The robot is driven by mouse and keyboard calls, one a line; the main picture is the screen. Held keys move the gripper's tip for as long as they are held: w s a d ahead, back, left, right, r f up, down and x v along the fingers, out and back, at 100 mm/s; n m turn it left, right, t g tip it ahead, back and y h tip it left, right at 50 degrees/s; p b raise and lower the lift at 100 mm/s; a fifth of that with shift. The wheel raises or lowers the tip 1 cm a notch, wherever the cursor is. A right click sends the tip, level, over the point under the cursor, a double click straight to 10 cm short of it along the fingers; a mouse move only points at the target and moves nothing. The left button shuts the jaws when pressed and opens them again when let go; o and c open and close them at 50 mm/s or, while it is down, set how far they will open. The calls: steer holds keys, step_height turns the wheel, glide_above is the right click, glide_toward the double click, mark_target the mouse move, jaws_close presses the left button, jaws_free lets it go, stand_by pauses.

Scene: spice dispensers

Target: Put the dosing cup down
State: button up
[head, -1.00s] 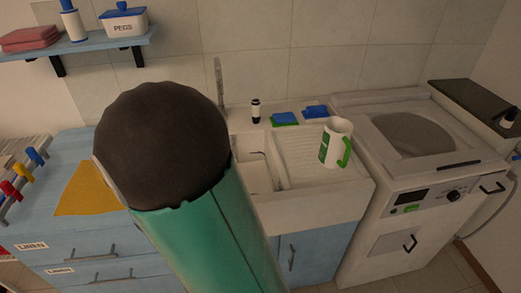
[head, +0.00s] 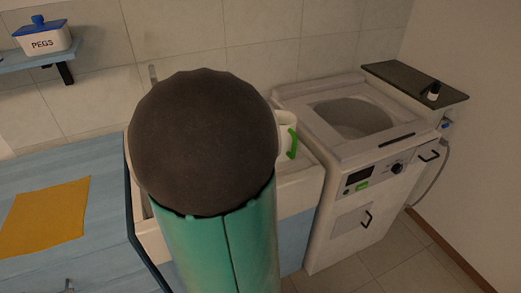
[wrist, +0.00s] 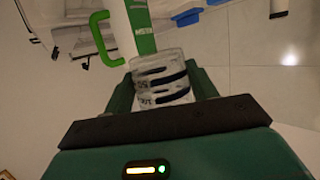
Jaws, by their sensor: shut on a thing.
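The dosing cup (wrist: 158,68) is a clear cup with dark bands and scale marks, seen in the wrist view. My gripper (wrist: 162,90) is shut on it, with one dark green finger on each side. In the head view my own arm hides the gripper and the cup. I cannot tell how far the cup is from any surface.
A white jug with a green handle (head: 286,135) stands on the sink's drainer, partly behind my arm; it also shows beyond the cup in the wrist view (wrist: 140,22). The washing machine (head: 350,180) is at right.

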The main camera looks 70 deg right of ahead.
steer(key=w+d+f, duration=0.1)
steer(key=d+f, duration=0.2)
steer(key=d, duration=0.1)
steer(key=w+d+f, duration=0.2)
steer(key=d+f, duration=0.1)
steer(key=d, duration=0.1)
steer(key=w+d+f, duration=0.2)
steer(key=d+f, duration=0.1)
steer(key=d, duration=0.1)
steer(key=shift+w+d+f, duration=0.1)
steer(key=shift+w, duration=0.05)
steer(key=shift+w+d+f, duration=0.1)
steer(key=shift+d+f, duration=0.2)
steer(key=shift+f, duration=1.55)
steer(key=shift+f, duration=0.1)
steer(key=o, duration=1)
steer(key=shift+f, duration=0.1)
steer(key=shift+o, duration=0.3)
